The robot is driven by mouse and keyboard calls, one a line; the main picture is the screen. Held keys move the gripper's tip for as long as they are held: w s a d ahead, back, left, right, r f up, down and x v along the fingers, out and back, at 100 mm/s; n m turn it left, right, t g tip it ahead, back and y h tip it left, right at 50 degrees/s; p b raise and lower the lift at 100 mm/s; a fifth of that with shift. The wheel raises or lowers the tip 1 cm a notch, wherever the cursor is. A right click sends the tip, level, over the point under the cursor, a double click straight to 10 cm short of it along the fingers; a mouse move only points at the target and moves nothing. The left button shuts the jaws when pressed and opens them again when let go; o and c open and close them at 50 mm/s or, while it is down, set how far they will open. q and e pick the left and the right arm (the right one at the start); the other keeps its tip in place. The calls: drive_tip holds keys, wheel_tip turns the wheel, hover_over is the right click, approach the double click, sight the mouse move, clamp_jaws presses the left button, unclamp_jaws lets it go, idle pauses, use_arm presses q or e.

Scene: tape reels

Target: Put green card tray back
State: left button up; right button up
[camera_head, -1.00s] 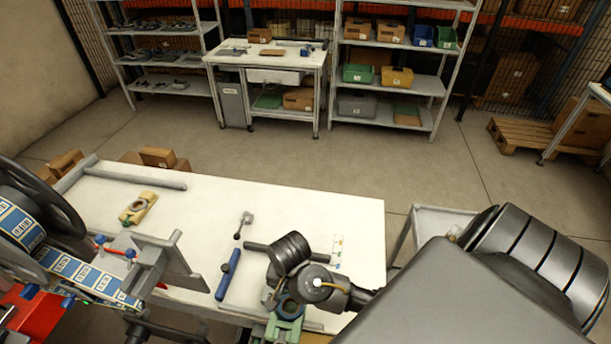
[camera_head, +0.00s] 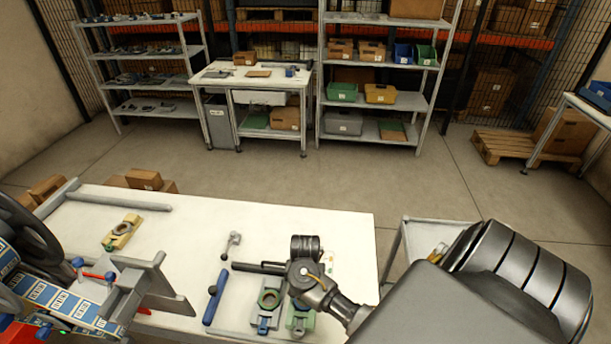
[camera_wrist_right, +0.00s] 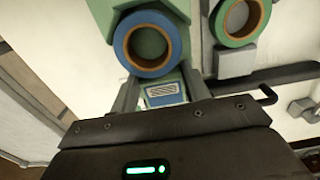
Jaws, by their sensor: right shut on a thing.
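The green tray (camera_head: 299,320) is at the front right of the white table, partly behind my right arm. In the right wrist view the green tray (camera_wrist_right: 178,8) carries a blue ring (camera_wrist_right: 148,43). A blue card with a pale label (camera_wrist_right: 165,94) shows between the ring and my gripper. My right gripper (camera_wrist_right: 162,82) is shut on the green tray at its near end. I cannot tell whether the tray touches the table. A second tray (camera_head: 263,322), grey-blue with a green ring (camera_head: 269,298), lies close beside it on the left. My left gripper is not in view.
A blue bar (camera_head: 216,297) and a small grey handle tool (camera_head: 231,243) lie left of the trays. A dark bar (camera_head: 258,268) lies behind them. A yellow tray (camera_head: 122,232) and a reel machine (camera_head: 110,290) stand left. The table's middle (camera_head: 190,240) is clear.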

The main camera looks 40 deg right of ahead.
drive_tip(key=f, duration=0.3)
drive_tip(key=shift+d+f+b, duration=0.2)
drive_tip(key=shift+b, duration=0.15)
drive_tip(key=shift+f, duration=0.15)
drive_tip(key=shift+f, duration=0.15)
drive_tip(key=o, duration=1.1)
